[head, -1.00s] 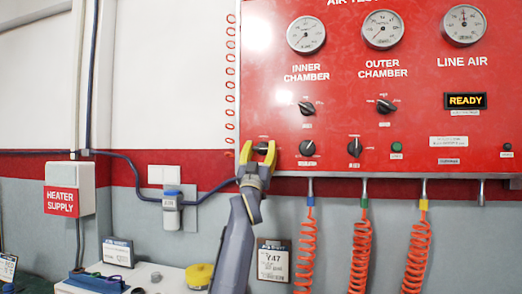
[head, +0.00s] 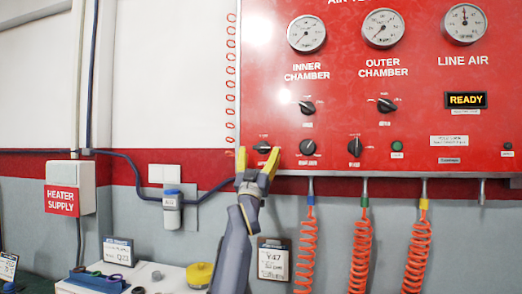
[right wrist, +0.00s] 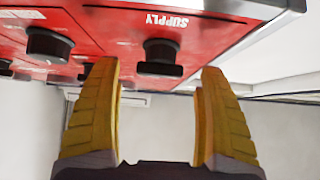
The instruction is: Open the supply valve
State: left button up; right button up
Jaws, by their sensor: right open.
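The supply valve is a small black knob (head: 262,147) at the lower left of the red panel (head: 330,85). In the right wrist view the knob (right wrist: 160,58) sits beside the upside-down word SUPPLY. My right gripper (head: 258,157) is open, its yellow fingers spread to either side of the knob in the head view. In the right wrist view the gripper (right wrist: 158,75) has nothing between its fingers, and the knob shows just beyond the gap. Whether a fingertip touches the panel cannot be told. My left gripper is not in view.
Another black knob (head: 308,147) is close on the right of the valve, with more knobs above. Orange coiled hoses (head: 306,250) hang below the panel. A clipboard sign (head: 273,259) and a yellow-lidded container (head: 199,275) are near my right arm.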

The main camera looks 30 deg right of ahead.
jog(key=v, duration=0.9)
